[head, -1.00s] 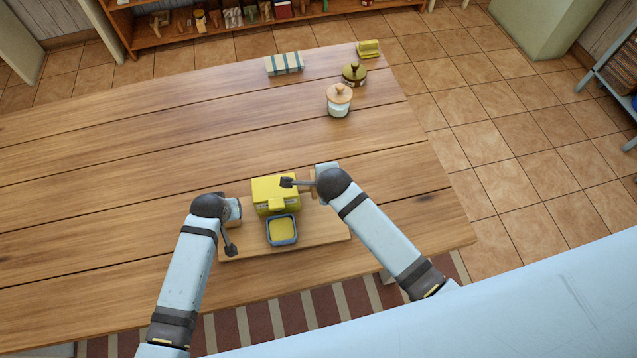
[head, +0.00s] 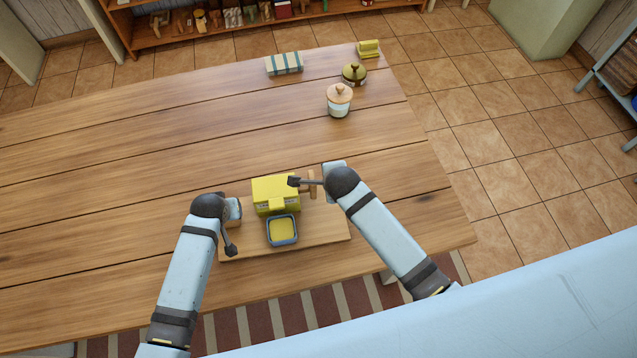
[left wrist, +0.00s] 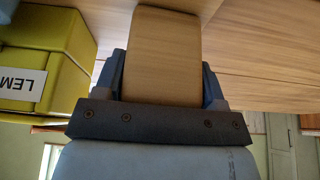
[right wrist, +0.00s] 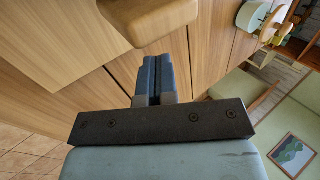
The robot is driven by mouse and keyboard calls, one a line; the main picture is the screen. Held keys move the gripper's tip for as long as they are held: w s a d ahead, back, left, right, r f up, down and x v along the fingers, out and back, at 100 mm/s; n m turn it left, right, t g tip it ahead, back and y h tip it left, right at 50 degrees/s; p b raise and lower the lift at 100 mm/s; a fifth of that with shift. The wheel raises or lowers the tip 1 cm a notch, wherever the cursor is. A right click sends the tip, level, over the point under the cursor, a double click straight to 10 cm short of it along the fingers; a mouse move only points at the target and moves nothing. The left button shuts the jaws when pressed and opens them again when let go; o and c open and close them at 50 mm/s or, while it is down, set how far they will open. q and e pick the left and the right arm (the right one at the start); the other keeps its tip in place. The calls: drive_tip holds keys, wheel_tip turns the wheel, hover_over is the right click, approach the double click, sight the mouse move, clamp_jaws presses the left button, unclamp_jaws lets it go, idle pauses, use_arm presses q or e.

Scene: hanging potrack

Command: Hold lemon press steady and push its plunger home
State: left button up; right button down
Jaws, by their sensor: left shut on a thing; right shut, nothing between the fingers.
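The yellow lemon press (head: 273,194) stands on a wooden board (head: 325,231). Its label, partly cut off, reads "LEM" in the left wrist view (left wrist: 30,85). My left gripper (left wrist: 162,70) is shut on a wooden block (left wrist: 165,45) at the press's left side. A wooden plunger handle (head: 312,185) sticks out at the right side, with a gap between it and the yellow body. My right gripper (right wrist: 157,62) is shut and empty, just right of the handle (right wrist: 150,15); I cannot tell whether they touch. A blue-rimmed tray (head: 270,242) with yellow contents sits in front.
The left and middle of the table (head: 120,160) are clear.

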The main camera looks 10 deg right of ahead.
use_arm(q)
drive_tip(key=shift+s+a+f, duration=0.1)
drive_tip(key=shift+s+f, duration=0.1)
drive_tip(key=shift+f, duration=0.1)
use_arm(e)
drive_tip(key=shift+d, duration=0.25)
